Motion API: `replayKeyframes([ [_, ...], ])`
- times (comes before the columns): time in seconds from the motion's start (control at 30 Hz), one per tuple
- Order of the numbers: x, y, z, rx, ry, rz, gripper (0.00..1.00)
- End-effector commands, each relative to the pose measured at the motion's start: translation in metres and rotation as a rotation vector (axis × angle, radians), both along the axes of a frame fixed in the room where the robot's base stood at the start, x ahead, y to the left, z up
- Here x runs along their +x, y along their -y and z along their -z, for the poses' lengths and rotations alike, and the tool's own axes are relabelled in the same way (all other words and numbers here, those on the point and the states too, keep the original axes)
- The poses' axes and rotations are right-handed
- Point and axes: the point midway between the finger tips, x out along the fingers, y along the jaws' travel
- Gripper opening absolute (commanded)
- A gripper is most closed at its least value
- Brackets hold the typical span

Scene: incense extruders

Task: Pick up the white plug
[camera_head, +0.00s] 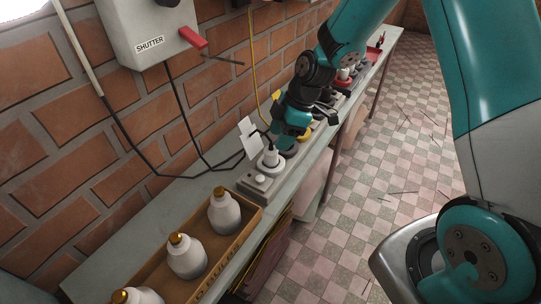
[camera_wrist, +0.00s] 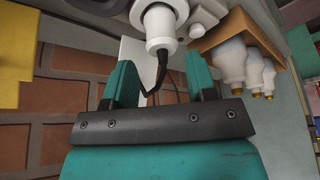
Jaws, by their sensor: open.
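The white plug (camera_head: 270,157) stands upright in a round white socket on a grey strip (camera_head: 258,183) on the bench. A black cable leaves its top. In the wrist view the plug (camera_wrist: 158,28) shows at the top, just beyond the fingertips, with its cable running down between the fingers. My gripper (camera_wrist: 160,68) is open, one teal finger on each side of the cable and a gap between them. In the head view my gripper (camera_head: 284,144) is close to the plug's right side. I cannot tell whether a finger touches it.
A wooden tray (camera_head: 254,222) of white gold-capped bottles (camera_head: 187,257) stands in front on the bench. A white card (camera_head: 249,138) is behind the plug. A grey shutter box (camera_head: 150,28) with a red lever (camera_head: 192,37) hangs on the brick wall. Cables hang along the wall.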

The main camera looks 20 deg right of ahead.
Motion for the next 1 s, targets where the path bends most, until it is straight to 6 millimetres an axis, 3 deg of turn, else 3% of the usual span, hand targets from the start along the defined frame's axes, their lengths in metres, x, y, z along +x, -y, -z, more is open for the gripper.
replayKeyframes([
  [0.27, 0.000, -0.009, 0.021, 0.000, -0.003, -0.001, 0.52],
  [0.53, 0.002, -0.023, 0.056, -0.001, -0.002, -0.001, 0.52],
  [0.8, 0.003, -0.025, 0.061, 0.000, 0.002, 0.001, 0.52],
  [0.83, 0.003, -0.025, 0.061, 0.000, 0.001, 0.000, 0.49],
  [1.0, 0.003, -0.025, 0.061, 0.000, 0.001, 0.000, 0.15],
])
